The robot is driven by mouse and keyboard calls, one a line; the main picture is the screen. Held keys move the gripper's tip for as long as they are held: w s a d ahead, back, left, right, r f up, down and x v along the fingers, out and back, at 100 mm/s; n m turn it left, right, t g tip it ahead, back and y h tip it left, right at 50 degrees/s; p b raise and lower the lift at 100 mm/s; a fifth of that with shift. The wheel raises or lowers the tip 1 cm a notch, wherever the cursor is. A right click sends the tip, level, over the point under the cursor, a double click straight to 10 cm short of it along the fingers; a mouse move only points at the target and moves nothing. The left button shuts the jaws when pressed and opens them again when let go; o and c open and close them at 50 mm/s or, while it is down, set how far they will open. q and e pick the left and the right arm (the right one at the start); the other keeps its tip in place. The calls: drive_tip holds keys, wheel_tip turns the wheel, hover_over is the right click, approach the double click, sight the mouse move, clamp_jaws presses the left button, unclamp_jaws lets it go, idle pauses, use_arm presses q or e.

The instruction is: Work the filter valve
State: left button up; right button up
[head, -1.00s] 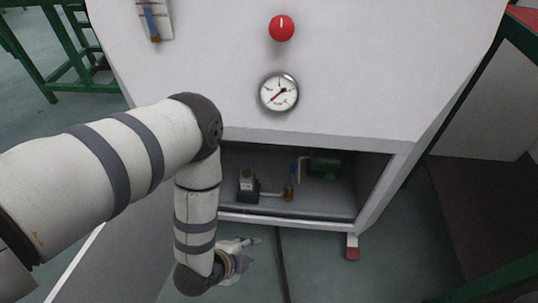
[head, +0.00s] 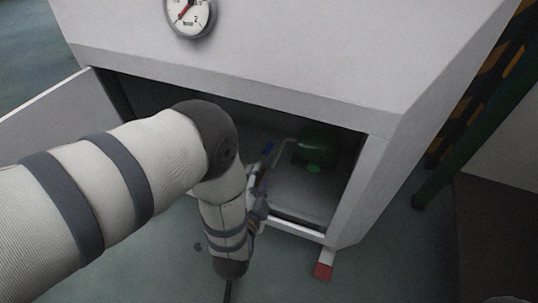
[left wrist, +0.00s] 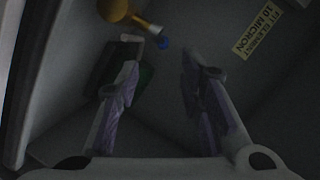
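The valve's small blue handle (head: 267,149) shows inside the open cabinet in the head view, just beyond my left gripper (head: 258,188). In the left wrist view, the blue tip (left wrist: 163,43) sits at the end of a pale and brass-coloured stem (left wrist: 145,25) joined to an amber rounded body (left wrist: 114,9). My left gripper (left wrist: 162,65) is open there, its two fingers apart with nothing held between them. The blue tip lies beyond the fingertips, near the middle of the gap. My forearm hides part of the cabinet. My right gripper is not in view.
A green motor (head: 314,146) stands at the cabinet's right, beside a pale pipe. The opening has a top edge, a right post (head: 352,190) and an open door (head: 60,125) at left. A yellow "10 MICRON" label (left wrist: 258,32) is on a cabinet surface.

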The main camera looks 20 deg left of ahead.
sight(267, 153)
use_arm(q)
drive_tip(key=b+x, duration=0.5)
drive_tip(key=x, duration=0.6)
drive_tip(key=shift+w+r+b, duration=0.1)
drive_tip(key=shift+w+b, duration=0.25)
drive_tip(key=shift+b, duration=0.05)
drive_tip(key=shift+w+a, duration=0.15)
drive_tip(key=shift+w, duration=0.3)
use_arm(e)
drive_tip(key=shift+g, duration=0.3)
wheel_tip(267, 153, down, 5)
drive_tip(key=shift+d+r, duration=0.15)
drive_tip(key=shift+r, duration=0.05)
use_arm(q)
clamp_jaws()
